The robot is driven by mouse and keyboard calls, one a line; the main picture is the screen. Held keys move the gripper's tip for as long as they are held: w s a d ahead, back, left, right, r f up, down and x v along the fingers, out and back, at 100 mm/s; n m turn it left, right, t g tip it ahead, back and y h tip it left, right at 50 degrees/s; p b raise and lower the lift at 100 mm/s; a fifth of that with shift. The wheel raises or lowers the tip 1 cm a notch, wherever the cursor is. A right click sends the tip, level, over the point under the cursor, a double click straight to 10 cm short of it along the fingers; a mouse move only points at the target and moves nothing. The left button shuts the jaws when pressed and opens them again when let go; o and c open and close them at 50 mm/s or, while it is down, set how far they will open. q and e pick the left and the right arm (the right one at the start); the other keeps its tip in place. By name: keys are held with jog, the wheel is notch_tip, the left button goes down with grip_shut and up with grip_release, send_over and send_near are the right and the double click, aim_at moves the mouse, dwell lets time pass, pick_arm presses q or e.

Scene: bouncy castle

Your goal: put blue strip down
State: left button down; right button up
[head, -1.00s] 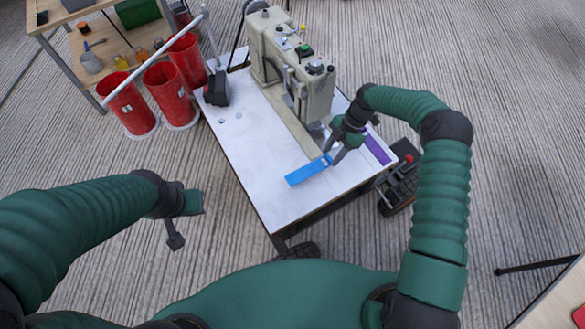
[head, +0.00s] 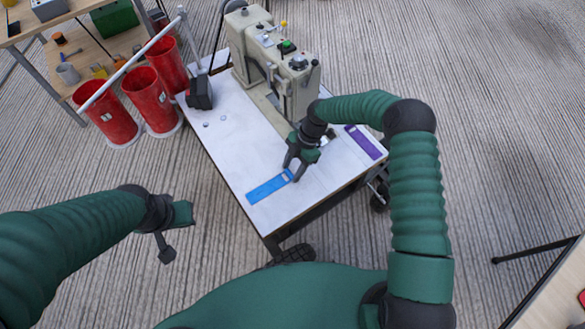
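The blue strip (head: 266,189) lies flat on or just above the white table (head: 236,148), near its front edge; any small gap under it cannot be told. My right gripper (head: 293,174) points down at the strip's right end, with its fingertips on either side of that end, shut on it. My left gripper (head: 176,238) is open and empty, off the table's left side above the floor. A purple strip (head: 363,142) lies near the table's right edge, apart from the blue one.
A beige sewing machine (head: 270,65) stands at the back of the table, close behind my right gripper. A black object (head: 200,93) sits at the left edge. Red bins (head: 150,99) stand left of the table. The table's left front is clear.

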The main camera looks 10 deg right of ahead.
jog(key=shift+o, duration=1.1)
jog(key=p+v, duration=0.3)
jog(key=v, duration=0.8)
jog(key=s+d+r+m+t+h, duration=0.2)
jog(key=s+r+m, duration=0.4)
jog(key=s+m, duration=0.4)
jog(key=s+d+r+m+t+h, duration=0.2)
jog(key=s+r+m, duration=0.4)
jog(key=s+m, duration=0.4)
jog(key=shift+d+r+m, duration=0.3)
jog(key=shift+d+m, duration=0.35)
jog(key=shift+m, duration=0.55)
jog(key=shift+s+a, duration=0.15)
jog(key=shift+s, duration=0.05)
